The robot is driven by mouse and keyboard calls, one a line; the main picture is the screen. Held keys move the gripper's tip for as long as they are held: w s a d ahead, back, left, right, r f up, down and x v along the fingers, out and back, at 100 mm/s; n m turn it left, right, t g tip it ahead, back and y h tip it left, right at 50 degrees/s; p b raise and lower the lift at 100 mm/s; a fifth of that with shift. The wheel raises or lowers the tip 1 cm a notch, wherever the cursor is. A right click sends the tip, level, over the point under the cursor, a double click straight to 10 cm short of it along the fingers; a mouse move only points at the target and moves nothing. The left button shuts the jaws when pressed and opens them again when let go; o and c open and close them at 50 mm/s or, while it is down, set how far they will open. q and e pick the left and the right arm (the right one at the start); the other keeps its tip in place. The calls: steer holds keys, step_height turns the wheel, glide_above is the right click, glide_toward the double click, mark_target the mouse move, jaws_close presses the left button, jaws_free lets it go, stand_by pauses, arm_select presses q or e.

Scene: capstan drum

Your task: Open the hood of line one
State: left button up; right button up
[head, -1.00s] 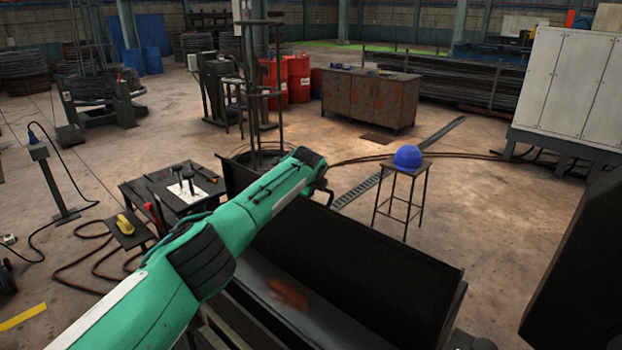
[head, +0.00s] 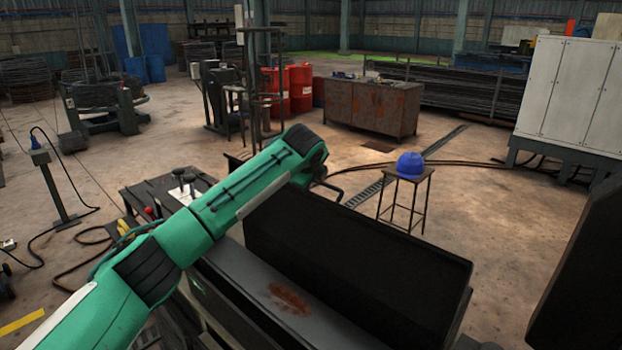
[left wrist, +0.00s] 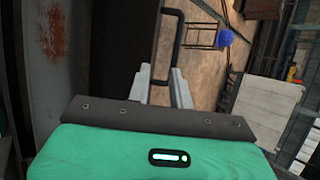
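The dark hood (head: 350,265) of the line stands in the lower middle of the head view, its broad black face toward me. My green left arm reaches across to its far left end. A black loop handle (head: 328,186) sticks out there, partly hidden by the arm. In the left wrist view, the handle (left wrist: 178,45) lies just beyond my left gripper (left wrist: 162,85). The grey fingers stand apart, with the handle's near end at the gap between them. I cannot tell whether they touch it. The left gripper is hidden in the head view. My right gripper is not in view.
A grey ledge with a rust patch (head: 290,298) runs along the hood's near side. A blue helmet (head: 410,165) sits on a stool beyond it. A small dark table (head: 155,195) stands left. A large dark block (head: 585,270) fills the right edge. Floor beyond the hood is open.

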arm_select(q)
steer(key=shift+v, duration=1.15)
steer(key=shift+f, duration=0.1)
